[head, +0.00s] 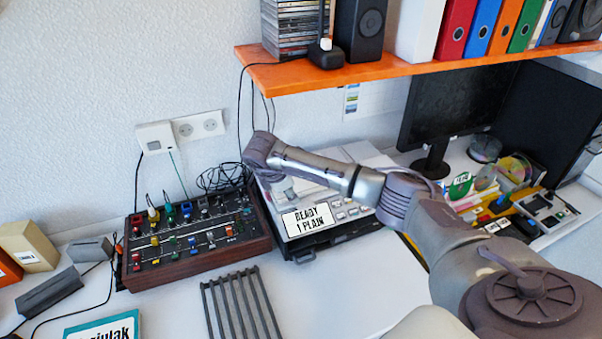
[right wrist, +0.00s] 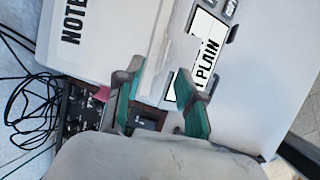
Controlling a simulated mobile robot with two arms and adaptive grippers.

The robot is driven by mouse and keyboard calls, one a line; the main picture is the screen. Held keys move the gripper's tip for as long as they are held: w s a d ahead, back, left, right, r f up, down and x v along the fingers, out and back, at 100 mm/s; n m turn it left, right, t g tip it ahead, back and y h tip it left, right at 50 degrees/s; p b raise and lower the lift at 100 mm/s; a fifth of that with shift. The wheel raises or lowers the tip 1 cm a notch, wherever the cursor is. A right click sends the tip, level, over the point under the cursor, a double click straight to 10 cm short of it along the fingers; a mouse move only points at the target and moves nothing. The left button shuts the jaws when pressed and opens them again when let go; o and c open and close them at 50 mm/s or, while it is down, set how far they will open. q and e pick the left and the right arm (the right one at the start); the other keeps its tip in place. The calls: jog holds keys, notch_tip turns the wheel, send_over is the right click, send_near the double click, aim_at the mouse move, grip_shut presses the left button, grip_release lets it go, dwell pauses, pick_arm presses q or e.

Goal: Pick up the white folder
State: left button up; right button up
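In the head view a wide white folder (head: 419,30) stands upright on the orange shelf, left of the red folder, with its top cut off by the frame. A thinner white spine (head: 543,22) stands further right in the same row. My right gripper (head: 264,158) is at the end of the arm, low over the left part of the white printer and well below the folders. In the right wrist view its teal-padded fingers (right wrist: 159,88) are apart, with nothing held between them. My left gripper is not in view.
The orange shelf (head: 400,70) also holds a black speaker (head: 361,28) and a CD stack (head: 290,25). Below are a mixer (head: 195,240), the white printer (head: 352,152) labelled "READY 1 PLAIN" and a dark monitor (head: 455,100).

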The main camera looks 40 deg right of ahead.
jog(key=shift+x, duration=1.25)
grip_shut()
